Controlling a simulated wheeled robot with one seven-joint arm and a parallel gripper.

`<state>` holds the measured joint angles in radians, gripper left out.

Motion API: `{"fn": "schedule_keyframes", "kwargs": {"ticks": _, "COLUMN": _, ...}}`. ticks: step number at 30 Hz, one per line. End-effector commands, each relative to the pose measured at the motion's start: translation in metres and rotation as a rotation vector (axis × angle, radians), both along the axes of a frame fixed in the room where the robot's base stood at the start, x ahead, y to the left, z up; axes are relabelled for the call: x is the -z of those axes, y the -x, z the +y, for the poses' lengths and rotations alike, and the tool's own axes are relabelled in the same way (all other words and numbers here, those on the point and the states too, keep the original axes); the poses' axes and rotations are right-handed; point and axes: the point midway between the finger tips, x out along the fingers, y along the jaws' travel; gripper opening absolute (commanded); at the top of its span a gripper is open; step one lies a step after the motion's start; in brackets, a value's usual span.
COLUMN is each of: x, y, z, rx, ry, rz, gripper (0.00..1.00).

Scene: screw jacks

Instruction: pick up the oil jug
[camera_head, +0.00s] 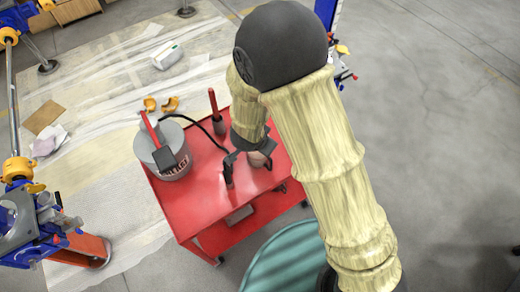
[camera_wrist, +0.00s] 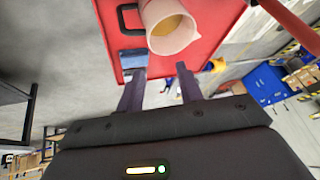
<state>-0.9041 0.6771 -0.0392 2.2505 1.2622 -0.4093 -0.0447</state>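The oil jug (camera_wrist: 168,30) is a pale, translucent, open-topped jug with yellowish oil inside. It stands on the red cart's top, at the top edge of the wrist view. In the head view only a small pinkish part of the jug (camera_head: 257,159) shows, partly hidden by my gripper (camera_head: 248,168). In the wrist view, the two dark fingers of my gripper (camera_wrist: 160,82) are spread apart with nothing between them. The jug is beyond the fingertips, slightly right of their middle. I cannot tell the exact gap.
The red cart (camera_head: 194,208) also holds a grey labelled bucket (camera_head: 174,172) with a red-handled tool across it and an upright red-handled item (camera_head: 216,112). A teal drum (camera_head: 285,262) stands near the cart's front. Blue jack stands (camera_head: 35,225) are at left.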

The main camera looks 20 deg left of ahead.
Motion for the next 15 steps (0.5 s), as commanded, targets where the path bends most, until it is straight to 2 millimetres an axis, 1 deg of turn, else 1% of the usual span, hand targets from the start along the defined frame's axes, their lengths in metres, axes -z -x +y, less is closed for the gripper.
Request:
{"fn": "schedule_keyframes", "kwargs": {"ticks": 1, "x": 0.006, "y": 0.014, "z": 0.012, "rx": 0.017, "ry": 0.034, "rz": -0.017, "gripper": 0.36}}
{"fn": "schedule_keyframes", "kwargs": {"ticks": 3, "x": 0.017, "y": 0.032, "z": 0.022, "rx": 0.059, "ry": 0.081, "rz": -0.051, "gripper": 0.36}}
{"fn": "schedule_keyframes", "kwargs": {"ticks": 6, "x": 0.031, "y": 0.059, "z": 0.028, "rx": 0.114, "ry": 0.154, "rz": -0.103, "gripper": 0.36}}
{"fn": "schedule_keyframes", "kwargs": {"ticks": 9, "x": 0.039, "y": 0.081, "z": 0.028, "rx": 0.157, "ry": 0.215, "rz": -0.150, "gripper": 0.36}}
{"fn": "schedule_keyframes", "kwargs": {"ticks": 12, "x": 0.044, "y": 0.095, "z": 0.026, "rx": 0.186, "ry": 0.253, "rz": -0.180, "gripper": 0.36}}
{"fn": "schedule_keyframes", "kwargs": {"ticks": 15, "x": 0.045, "y": 0.099, "z": 0.025, "rx": 0.197, "ry": 0.265, "rz": -0.191, "gripper": 0.36}}
